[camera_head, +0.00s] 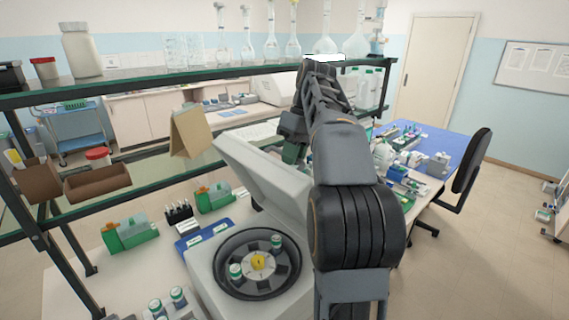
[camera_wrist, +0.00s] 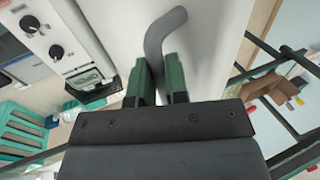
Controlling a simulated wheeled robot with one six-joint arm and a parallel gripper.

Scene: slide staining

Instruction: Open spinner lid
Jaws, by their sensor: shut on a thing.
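The spinner (camera_head: 205,268) stands on the bench in the head view, with its pale lid (camera_head: 262,172) tilted up at a steep angle. Its dark round rotor (camera_head: 230,287) is uncovered and holds two white-and-green capped tubes and a yellow centre knob. In the wrist view, my gripper (camera_wrist: 164,75) has its green fingers shut on the grey curved lid handle (camera_wrist: 160,38), which stands against the pale lid surface (camera_wrist: 215,35). In the head view my arm covers the right part of the spinner, and the handle is hidden.
A glass shelf (camera_head: 140,80) with bottles and flasks runs above the bench, close behind the raised lid. Green racks (camera_head: 130,234) and a blue tray (camera_head: 203,234) sit left of the spinner. A cardboard stand (camera_head: 190,132) is on the shelf behind. A blue-topped table (camera_head: 450,142) is at right.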

